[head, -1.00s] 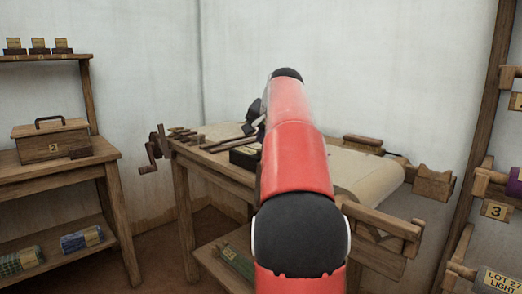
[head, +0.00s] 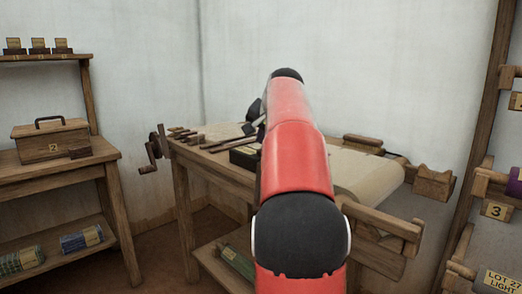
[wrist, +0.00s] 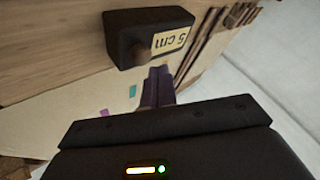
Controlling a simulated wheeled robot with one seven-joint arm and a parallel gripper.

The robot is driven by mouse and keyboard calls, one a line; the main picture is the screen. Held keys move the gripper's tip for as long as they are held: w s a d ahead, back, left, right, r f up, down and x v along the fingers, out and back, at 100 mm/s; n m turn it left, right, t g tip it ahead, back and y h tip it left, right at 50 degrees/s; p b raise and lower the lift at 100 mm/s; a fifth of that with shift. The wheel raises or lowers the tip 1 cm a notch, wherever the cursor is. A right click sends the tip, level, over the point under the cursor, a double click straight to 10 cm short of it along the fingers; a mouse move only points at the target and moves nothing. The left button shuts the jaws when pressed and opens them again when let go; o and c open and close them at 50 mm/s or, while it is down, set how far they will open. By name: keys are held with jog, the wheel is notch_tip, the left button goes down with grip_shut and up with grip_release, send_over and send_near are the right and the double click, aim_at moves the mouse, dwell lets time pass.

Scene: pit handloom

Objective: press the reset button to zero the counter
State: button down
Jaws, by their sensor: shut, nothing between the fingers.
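In the wrist view a small black box (wrist: 126,38) with a cream label reading "5 cm", upside down in the picture, sits on the wooden bench top. In the head view a dark box (head: 243,157) stands on the bench beside my arm and looks like the same one. My gripper (wrist: 160,73) is shut and empty, its dark purplish fingers pointing at the box's near edge in the wrist view. I cannot tell whether they touch it. A brown rounded piece shows beside the fingers. I cannot make out a reset button for certain. In the head view my arm hides the gripper.
The wooden bench (head: 222,172) carries pale cloth (head: 365,175) and several tools. A crank handle (head: 152,150) juts from its left end. A side table (head: 95,165) with a wooden box (head: 50,140) stands left. A rack (head: 490,190) stands right. Bare floor lies between the tables.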

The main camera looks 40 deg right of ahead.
jog(key=shift+f, duration=0.4)
jog(key=shift+f+b, duration=0.55)
jog(key=shift+f, duration=0.05)
dwell(0.6)
jog(key=shift+r, duration=0.1)
jog(key=shift+r+p, duration=0.95)
jog(key=shift+p, duration=0.2)
notch_tip(320, 180, up, 3)
jog(key=p, duration=0.3)
jog(key=shift+r+p, duration=0.45)
jog(key=shift+r, duration=0.55)
jog(key=shift+a, duration=0.1)
